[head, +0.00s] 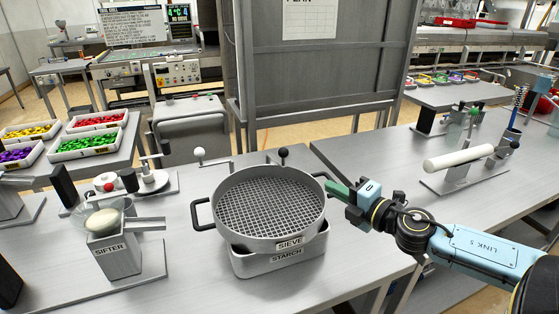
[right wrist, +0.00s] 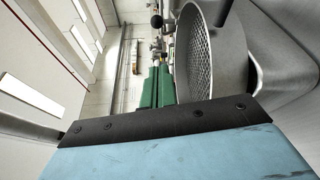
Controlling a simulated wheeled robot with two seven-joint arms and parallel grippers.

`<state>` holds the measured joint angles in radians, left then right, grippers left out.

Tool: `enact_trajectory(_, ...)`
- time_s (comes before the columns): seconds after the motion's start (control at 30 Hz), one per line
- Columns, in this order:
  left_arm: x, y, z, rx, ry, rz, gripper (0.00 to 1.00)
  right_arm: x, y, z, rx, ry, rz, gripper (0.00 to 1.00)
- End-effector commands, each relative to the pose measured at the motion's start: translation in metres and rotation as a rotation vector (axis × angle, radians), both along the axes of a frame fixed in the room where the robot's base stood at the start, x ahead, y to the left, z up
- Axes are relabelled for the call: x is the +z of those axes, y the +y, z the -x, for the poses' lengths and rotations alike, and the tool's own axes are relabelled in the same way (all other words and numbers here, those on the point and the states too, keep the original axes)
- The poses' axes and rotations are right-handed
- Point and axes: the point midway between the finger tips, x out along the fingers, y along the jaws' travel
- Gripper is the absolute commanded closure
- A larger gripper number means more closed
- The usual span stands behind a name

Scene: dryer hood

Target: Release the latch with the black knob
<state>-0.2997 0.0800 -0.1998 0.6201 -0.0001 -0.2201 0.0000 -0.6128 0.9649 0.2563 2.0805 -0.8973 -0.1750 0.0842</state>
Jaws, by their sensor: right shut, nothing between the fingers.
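The black knob (head: 284,153) tops a short lever behind the sieve at the back edge of the bench. A white knob (head: 200,152) tops a similar lever to its left. The latch itself cannot be made out behind the sieve. My right gripper (head: 337,188) has green fingers, shut and empty, beside the sieve's right handle and to the right of and nearer than the black knob. Its fingers also show in the right wrist view (right wrist: 157,88), with a small dark ball (right wrist: 157,21) beyond them. My left gripper is not in view.
The round sieve (head: 268,205) with side handles sits on the starch box (head: 280,260) and stands close to my right gripper. A sifter (head: 112,250) stands on the left. Bench space right of the starch box is clear.

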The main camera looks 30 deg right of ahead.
Motion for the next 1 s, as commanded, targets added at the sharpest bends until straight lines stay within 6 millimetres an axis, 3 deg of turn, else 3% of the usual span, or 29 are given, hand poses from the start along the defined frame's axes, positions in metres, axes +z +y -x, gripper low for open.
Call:
enact_trajectory(0.27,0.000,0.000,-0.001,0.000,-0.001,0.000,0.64,0.000,0.001,-0.006,-0.001,-0.003,-0.003,1.00)
enact_trajectory(1.0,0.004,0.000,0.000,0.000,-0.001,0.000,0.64,-0.003,0.008,-0.078,-0.004,-0.003,-0.004,1.00)
